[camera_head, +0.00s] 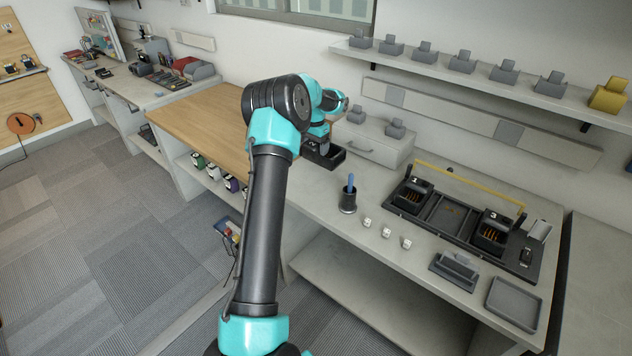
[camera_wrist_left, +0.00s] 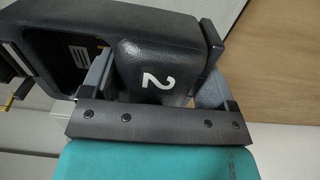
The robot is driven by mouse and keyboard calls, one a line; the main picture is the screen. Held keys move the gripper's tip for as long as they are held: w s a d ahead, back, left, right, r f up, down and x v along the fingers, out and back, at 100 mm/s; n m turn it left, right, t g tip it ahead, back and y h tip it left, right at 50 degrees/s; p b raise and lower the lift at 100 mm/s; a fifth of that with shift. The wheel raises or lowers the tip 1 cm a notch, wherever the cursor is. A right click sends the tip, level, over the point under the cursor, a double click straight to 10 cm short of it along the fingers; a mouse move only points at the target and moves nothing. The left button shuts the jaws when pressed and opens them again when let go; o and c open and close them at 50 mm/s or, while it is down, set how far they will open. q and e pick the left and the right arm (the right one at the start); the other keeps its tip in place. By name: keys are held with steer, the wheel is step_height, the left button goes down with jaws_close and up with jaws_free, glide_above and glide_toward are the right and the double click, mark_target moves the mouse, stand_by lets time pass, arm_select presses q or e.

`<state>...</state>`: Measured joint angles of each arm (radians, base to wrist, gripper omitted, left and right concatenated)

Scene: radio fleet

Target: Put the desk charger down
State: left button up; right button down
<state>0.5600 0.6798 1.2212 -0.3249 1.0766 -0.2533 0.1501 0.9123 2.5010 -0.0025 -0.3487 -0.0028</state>
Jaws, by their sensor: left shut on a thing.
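The desk charger (camera_wrist_left: 160,60) is a black block with a white number 2 on its side; an open pocket and a gold-coloured contact show at its left. My left gripper (camera_wrist_left: 155,85) is shut on it, one finger on each side of the numbered part. In the head view the left gripper (camera_head: 318,144) is over the far part of the bench, by the edge of the wooden desktop. The black charger (camera_head: 330,160) shows just under it, partly hidden by my arm. I cannot tell whether it touches the bench. My right gripper is not in view.
A black board (camera_head: 448,213) holds two chargers, one (camera_head: 413,192) left and one (camera_head: 492,233) right, with an empty bay between. A pen cup (camera_head: 348,196), small white blocks (camera_head: 386,232) and a grey tray (camera_head: 513,303) stand nearer. A drawer box (camera_head: 375,140) stands behind.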

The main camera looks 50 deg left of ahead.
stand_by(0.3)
arm_select(q)
steer(key=shift+f, duration=3.1)
steer(key=shift+f, duration=0.1)
steer(key=shift+f, duration=1.75)
steer(key=shift+f, duration=0.2)
steer(key=o, duration=1.1)
steer(key=shift+r, duration=0.15)
step_height(320, 180, up, 12)
steer(key=shift+r, duration=0.1)
